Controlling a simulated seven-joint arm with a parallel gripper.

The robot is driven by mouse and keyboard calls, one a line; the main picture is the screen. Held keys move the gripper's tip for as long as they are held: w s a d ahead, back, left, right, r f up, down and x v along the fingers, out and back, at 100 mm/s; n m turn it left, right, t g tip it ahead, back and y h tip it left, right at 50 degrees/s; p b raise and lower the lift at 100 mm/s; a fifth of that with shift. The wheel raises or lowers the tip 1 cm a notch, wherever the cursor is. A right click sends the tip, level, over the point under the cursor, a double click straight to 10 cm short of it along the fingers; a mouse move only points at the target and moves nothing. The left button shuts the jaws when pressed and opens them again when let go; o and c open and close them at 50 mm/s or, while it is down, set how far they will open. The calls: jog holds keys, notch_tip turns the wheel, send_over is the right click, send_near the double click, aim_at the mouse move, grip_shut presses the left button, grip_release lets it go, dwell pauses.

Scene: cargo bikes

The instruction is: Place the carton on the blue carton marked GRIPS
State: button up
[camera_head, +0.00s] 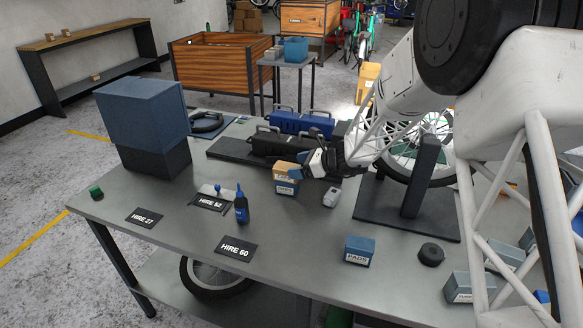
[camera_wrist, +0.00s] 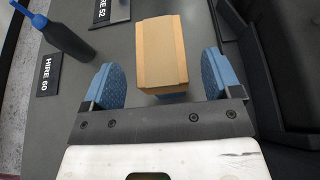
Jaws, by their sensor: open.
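The tan carton (camera_head: 287,169) sits on top of a blue carton (camera_head: 286,187) with a white label, too small to read, on the workbench. In the wrist view, the tan carton (camera_wrist: 162,50) looks upright and hides nearly all of the blue carton; a blue sliver shows at its near edge. My gripper (camera_head: 303,166) is beside the stack, with its blue-padded fingers apart. In the wrist view, my gripper (camera_wrist: 163,82) has one finger on each side of the tan carton's near end, with gaps between the pads and the carton.
A blue PADS carton (camera_head: 359,252) and a black puck (camera_head: 431,254) stand to the right. A blue bottle (camera_head: 241,206) stands left of the stack, near the HIRE 52 (camera_head: 210,203) and HIRE 60 (camera_head: 236,247) plates. A wheel stand (camera_head: 405,211) is close to my arm.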

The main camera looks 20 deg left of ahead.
jog(key=v, duration=0.8)
jog(key=shift+d, duration=0.15)
dwell(0.5)
jog(key=shift+r, duration=0.1)
jog(key=s+d+r+n+h, duration=0.35)
jog(key=s+d+r, duration=0.25)
jog(key=s+d, duration=0.25)
jog(key=s+d+r+n+h, duration=0.2)
jog(key=s+d+r+n, duration=0.35)
jog(key=s+d, duration=0.35)
jog(key=s+d+r+n+t+h, duration=0.1)
jog(key=s+d+n+h, duration=0.3)
jog(key=s+d, duration=0.5)
jog(key=s+d+r+n+t+h, duration=0.1)
jog(key=s+d+n+h, duration=0.3)
jog(key=s+d, duration=0.6)
jog(key=s+r, duration=0.1)
jog(key=s, duration=0.5)
jog(key=shift+s+n+t, duration=0.25)
jog(key=shift+n+t, duration=0.05)
jog(key=shift+n, duration=0.1)
